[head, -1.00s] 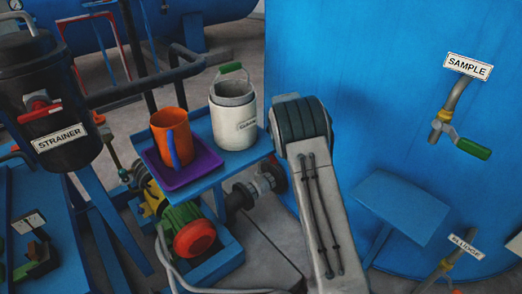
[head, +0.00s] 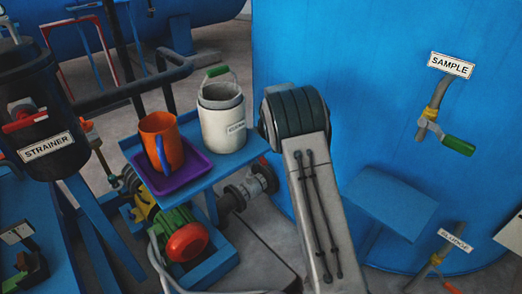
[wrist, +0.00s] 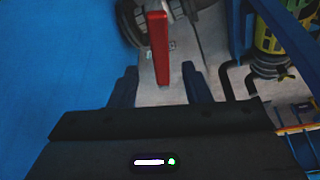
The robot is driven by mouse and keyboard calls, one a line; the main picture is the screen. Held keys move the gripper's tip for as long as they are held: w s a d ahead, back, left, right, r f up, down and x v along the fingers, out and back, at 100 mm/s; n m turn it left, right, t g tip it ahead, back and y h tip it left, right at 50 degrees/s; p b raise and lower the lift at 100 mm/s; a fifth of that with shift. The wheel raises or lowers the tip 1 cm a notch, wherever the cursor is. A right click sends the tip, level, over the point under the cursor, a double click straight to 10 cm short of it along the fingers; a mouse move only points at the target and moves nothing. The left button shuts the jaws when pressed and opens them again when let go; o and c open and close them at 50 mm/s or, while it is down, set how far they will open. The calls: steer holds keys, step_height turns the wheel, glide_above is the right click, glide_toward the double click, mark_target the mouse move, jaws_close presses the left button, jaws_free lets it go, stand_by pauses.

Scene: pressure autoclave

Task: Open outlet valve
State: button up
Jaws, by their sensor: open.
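A red lever handle (wrist: 158,48) on a dark grey valve and pipe (wrist: 188,12) shows in the wrist view. I take it for the outlet valve's handle; no label on it is visible. My gripper (wrist: 160,70) has its two dark blue fingers apart, one on each side of the handle's near end in the picture. I cannot tell whether they touch it or how far off it is. In the head view, a flanged grey pipe (head: 250,187) runs low toward the blue tank (head: 390,60). My gripper is not visible there, and my arm covers part of the tank.
A blue shelf (head: 228,160) bears a purple tray (head: 190,184), an orange mug (head: 175,132) and a white bucket (head: 222,125). A green pump motor (head: 165,224) stands below. A green-handled SAMPLE valve (head: 458,145) and a strainer (head: 35,110) flank the scene. Blue wall lies left in the wrist view.

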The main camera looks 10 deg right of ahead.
steer(key=v, duration=0.9)
steer(key=shift+p, duration=0.35)
steer(key=shift+s+r, duration=0.1)
steer(key=shift+s, duration=0.05)
